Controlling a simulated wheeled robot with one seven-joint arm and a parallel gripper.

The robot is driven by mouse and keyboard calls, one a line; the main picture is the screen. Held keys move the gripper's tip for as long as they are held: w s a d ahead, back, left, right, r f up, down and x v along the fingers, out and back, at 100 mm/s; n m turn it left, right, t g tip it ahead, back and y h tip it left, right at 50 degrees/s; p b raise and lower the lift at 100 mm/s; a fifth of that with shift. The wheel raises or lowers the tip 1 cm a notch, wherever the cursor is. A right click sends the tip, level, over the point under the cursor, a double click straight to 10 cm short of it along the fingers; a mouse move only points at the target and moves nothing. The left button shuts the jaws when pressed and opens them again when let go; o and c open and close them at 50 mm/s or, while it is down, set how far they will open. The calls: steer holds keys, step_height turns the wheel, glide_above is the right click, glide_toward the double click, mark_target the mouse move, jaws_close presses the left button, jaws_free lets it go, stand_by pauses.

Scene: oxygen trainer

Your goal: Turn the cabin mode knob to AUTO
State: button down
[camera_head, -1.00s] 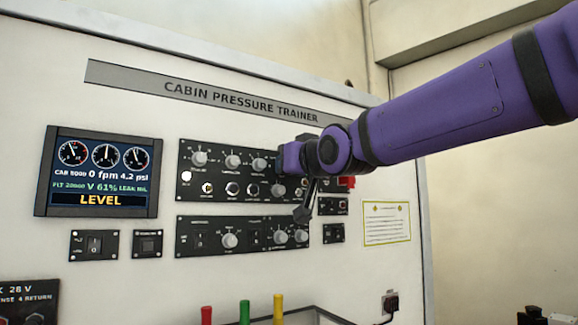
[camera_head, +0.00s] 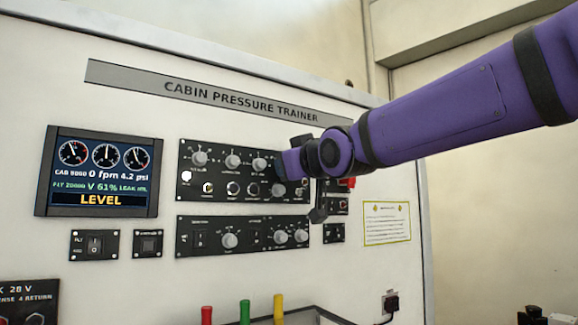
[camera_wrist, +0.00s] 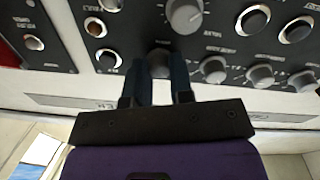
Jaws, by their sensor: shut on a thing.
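The upper black control panel (camera_head: 216,155) carries knobs and round switches. My gripper (camera_head: 284,167) is at its top right part and hides what it holds in the head view. In the wrist view, which shows the panel upside down, my gripper's two fingers (camera_wrist: 160,73) are shut around a dark knob (camera_wrist: 158,61) at the end of the top row. The fingers hide most of this knob, and its label and pointer cannot be read. A larger grey knob (camera_wrist: 185,14) sits beyond the fingertips; it also shows in the head view (camera_head: 279,189). The display (camera_head: 101,171) reads LEVEL.
Grey knobs (camera_wrist: 213,69) stand close beside the fingers. A lower panel (camera_head: 213,236) has more knobs and switches. Small side panels (camera_head: 334,206) and a red part (camera_head: 347,183) are right of my gripper. Red, green and yellow posts (camera_head: 245,311) stand below.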

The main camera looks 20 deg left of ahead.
steer(key=c, duration=1)
jaws_free()
steer(key=v, duration=1)
steer(key=shift+s+d, duration=0.25)
steer(key=shift+d, duration=0.1)
